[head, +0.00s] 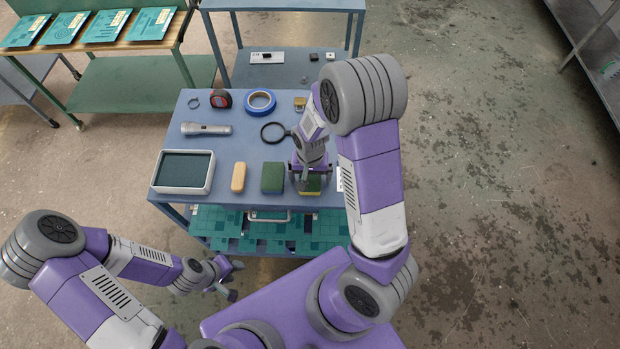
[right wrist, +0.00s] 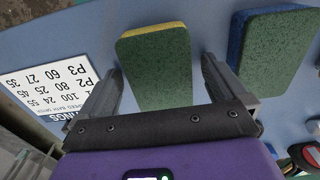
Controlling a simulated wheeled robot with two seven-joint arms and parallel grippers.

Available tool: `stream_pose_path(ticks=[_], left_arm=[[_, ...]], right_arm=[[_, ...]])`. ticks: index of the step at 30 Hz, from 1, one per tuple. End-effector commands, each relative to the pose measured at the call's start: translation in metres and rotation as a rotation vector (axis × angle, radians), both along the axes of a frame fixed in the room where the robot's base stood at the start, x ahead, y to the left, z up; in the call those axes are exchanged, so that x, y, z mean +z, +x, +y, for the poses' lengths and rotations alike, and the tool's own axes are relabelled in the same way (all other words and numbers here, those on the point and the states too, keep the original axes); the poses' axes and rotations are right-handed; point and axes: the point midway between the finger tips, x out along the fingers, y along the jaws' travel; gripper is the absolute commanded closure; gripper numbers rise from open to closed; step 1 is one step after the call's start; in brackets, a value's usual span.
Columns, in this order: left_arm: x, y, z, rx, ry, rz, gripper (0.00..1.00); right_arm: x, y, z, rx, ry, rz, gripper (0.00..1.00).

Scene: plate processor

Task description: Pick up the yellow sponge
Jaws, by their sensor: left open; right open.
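The yellow sponge (head: 310,189) lies on the blue table near its front edge, with a dark green scouring top and a yellow side. In the right wrist view the sponge (right wrist: 157,70) shows its green face and a thin yellow edge. My right gripper (head: 311,176) is open over it, with one finger on each side. In the right wrist view gaps show between the sponge and both fingers. My left gripper (head: 231,281) is open and empty, low in front of the table, away from the sponge.
A green-topped sponge with a blue edge (right wrist: 272,50) lies beside it, close to one finger. A tan block (head: 238,177) and a tray (head: 211,172) lie farther left. A printed card (right wrist: 62,88) is close by.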

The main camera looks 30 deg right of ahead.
Motion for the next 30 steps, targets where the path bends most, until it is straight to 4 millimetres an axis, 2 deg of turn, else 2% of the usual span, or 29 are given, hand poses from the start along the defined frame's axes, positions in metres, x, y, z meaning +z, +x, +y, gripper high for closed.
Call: stream_pose_path(ticks=[5, 15, 24, 26, 30], left_arm=[[0.001, 0.0, 0.0, 0.0, 0.0, 0.0, 0.57], [0.0, 0.0, 0.0, 0.0, 0.0, 0.0, 0.57], [0.001, 0.0, 0.0, 0.0, 0.0, 0.0, 0.57], [0.003, 0.0, 0.0, 0.0, 0.0, 0.0, 0.57], [0.01, 0.0, 0.0, 0.0, 0.0, 0.0, 0.57]], right_arm=[[0.001, 0.0, 0.0, 0.001, 0.0, 0.0, 0.03], [0.001, 0.0, 0.0, 0.001, 0.0, 0.0, 0.55], [0.003, 0.0, 0.0, 0.001, -0.001, -0.001, 0.57], [0.009, 0.001, 0.0, 0.001, 0.0, -0.001, 0.57], [0.034, 0.001, 0.001, 0.002, 0.0, -0.005, 0.57]])
